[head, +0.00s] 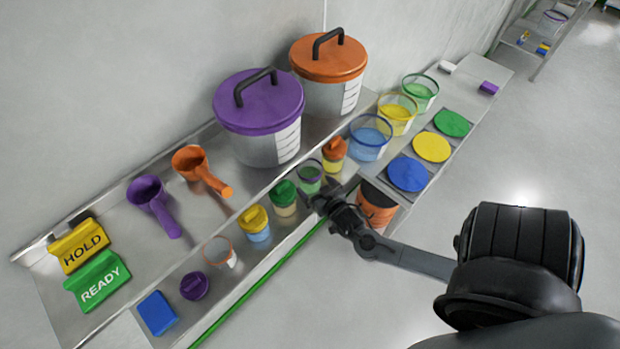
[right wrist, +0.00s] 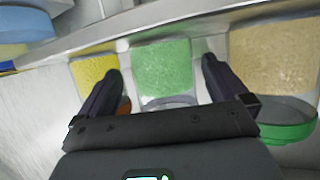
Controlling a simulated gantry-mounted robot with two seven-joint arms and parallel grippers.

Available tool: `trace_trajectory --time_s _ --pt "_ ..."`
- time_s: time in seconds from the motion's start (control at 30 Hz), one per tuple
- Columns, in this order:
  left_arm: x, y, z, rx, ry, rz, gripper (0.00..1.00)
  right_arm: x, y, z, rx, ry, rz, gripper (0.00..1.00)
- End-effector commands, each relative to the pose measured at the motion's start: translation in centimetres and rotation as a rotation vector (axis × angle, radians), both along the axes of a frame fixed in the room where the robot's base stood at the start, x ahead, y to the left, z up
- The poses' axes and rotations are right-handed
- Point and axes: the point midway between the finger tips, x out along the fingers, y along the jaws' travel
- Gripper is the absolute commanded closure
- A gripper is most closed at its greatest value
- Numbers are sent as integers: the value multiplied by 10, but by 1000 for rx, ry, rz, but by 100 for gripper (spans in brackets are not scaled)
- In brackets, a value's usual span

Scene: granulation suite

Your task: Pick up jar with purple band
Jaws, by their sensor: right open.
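A small open jar with green contents (head: 311,171) stands in the front row on the bench; its rim looks dark greyish purple, the only jar here that could carry the purple band. In the right wrist view the green-filled jar (right wrist: 162,68) is centred between the fingers, with a greyish-purple rim at its lower end. My right gripper (head: 318,193) is open at this jar, with a finger to each side; I cannot tell whether they touch it. In the right wrist view the gripper (right wrist: 160,85) shows both fingers apart. My left gripper is out of view.
The orange-lidded jar (head: 334,153) and green-lidded jar (head: 284,198) stand close on either side. A yellow-lidded jar (head: 255,223), an empty orange-rimmed jar (head: 220,252) and a purple lid (head: 194,286) continue the row. Large lidded tubs (head: 260,115) stand behind. The floor in front is clear.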

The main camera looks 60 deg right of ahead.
Motion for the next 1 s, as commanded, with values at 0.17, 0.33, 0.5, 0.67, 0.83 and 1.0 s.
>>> trace_trajectory --time_s 0.17,0.33,0.5,0.67,0.83,1.0 --pt "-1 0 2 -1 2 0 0 21 -12 -6 -2 0 -1 0" --pt "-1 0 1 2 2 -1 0 30 -17 -11 -1 0 0 0" --pt "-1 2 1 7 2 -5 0 31 -18 -12 0 0 0 0" --pt "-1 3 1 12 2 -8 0 30 -18 -12 0 0 0 12" --pt "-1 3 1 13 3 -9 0 30 -17 -12 0 0 0 38" --pt "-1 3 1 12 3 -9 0 30 -17 -12 0 0 1 64"
